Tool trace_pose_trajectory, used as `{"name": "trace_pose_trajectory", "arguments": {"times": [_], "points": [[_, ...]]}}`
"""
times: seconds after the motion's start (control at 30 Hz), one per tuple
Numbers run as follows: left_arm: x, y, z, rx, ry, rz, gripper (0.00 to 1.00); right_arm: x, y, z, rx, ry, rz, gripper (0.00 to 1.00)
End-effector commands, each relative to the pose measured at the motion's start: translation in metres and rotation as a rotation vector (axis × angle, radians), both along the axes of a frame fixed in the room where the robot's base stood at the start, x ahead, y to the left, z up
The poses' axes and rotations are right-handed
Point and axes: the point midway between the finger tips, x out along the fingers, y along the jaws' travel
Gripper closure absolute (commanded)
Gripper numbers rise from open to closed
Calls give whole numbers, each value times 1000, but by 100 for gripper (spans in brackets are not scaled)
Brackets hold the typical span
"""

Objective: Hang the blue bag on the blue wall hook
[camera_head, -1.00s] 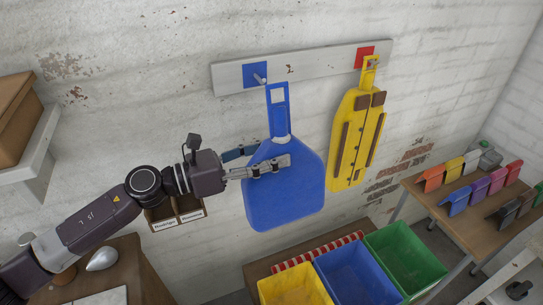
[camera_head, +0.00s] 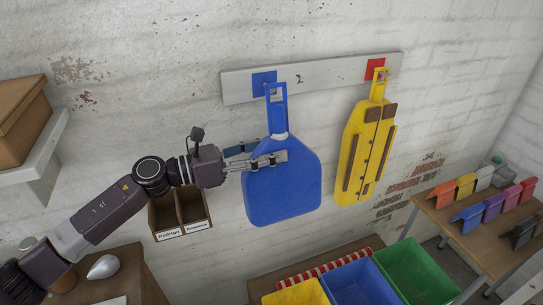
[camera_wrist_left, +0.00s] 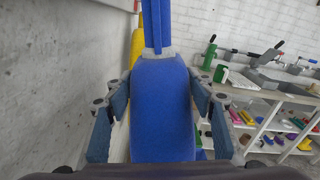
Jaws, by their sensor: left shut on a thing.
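The blue bag (camera_head: 283,180) hangs upright in front of the wall, its strap loop (camera_head: 277,105) pointing up. My left gripper (camera_head: 268,160) is shut on the bag's upper body, just below the strap. In the left wrist view the bag (camera_wrist_left: 162,105) sits between the two fingers (camera_wrist_left: 160,105). The blue hook plate (camera_head: 262,78) is on the white rail (camera_head: 320,75). The top of the loop overlaps the plate in the head view. The hook's peg is mostly hidden behind the loop, and I cannot tell whether it passes through it. My right gripper is out of view.
A yellow bag (camera_head: 366,150) hangs at the red hook plate (camera_head: 375,68) to the right. Yellow, blue and green bins (camera_head: 415,270) stand below. A small wooden box (camera_head: 182,215) is on the wall under my left wrist. A table at right holds coloured items.

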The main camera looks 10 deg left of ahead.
Motion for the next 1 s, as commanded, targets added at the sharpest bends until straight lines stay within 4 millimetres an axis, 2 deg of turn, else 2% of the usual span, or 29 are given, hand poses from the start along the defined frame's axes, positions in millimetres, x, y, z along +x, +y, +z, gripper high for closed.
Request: {"name": "trace_pose_trajectory", "arguments": {"times": [0.37,0.6,1.0], "points": [[19,13,0,-3,-2,1,100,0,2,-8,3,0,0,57],[27,18,-8,-2,-3,0,100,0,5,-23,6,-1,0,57],[30,20,-9,-2,-2,1,100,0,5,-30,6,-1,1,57]]}}
